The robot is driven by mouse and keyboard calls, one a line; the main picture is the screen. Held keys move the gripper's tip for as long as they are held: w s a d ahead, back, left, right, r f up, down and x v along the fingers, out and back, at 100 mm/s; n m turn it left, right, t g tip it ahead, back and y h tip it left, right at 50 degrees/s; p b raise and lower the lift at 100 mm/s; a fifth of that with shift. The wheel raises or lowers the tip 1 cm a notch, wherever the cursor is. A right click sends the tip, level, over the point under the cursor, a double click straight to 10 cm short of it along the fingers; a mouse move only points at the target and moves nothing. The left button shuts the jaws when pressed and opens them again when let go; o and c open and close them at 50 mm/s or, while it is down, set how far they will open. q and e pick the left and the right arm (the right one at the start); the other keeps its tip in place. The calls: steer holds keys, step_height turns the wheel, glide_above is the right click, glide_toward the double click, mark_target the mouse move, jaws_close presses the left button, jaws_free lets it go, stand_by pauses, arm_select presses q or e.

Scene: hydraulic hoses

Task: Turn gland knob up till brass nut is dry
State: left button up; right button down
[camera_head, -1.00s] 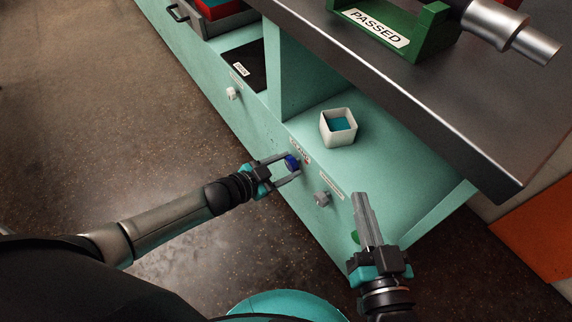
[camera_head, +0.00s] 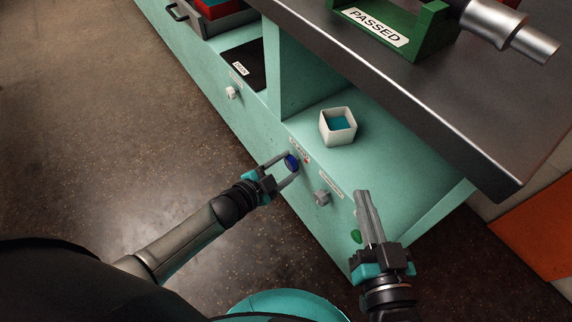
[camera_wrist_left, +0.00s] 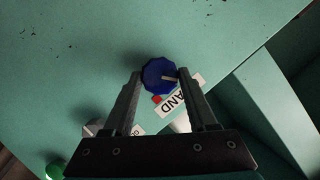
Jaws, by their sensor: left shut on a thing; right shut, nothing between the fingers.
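The blue gland knob (camera_head: 292,162) sits on the sloping teal front panel. My left gripper (camera_head: 286,165) has one finger on each side of it and is shut on it. In the left wrist view the knob (camera_wrist_left: 159,76) lies between the fingertips, its white pointer line aimed right. A red mark and a partly hidden label ending in "AND" (camera_wrist_left: 178,98) are beside it. My right gripper (camera_head: 363,194) is shut and empty, at the panel's right part. I cannot make out a brass nut in these views.
A grey knob (camera_head: 321,198) and a green button (camera_head: 356,236) are right of the blue knob. A white knob (camera_head: 232,93) is further left. A white square cup (camera_head: 340,141) with blue-green content stands on the shelf. A dark worktop (camera_head: 400,85) overhangs the shelf.

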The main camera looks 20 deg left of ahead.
arm_select(q)
steer(key=shift+f+m+t, duration=0.1)
steer(key=shift+m+t, duration=0.2)
steer(key=shift+m, duration=0.1)
stand_by(0.3)
steer(key=o, duration=1.4)
steer(key=shift+c, duration=0.2)
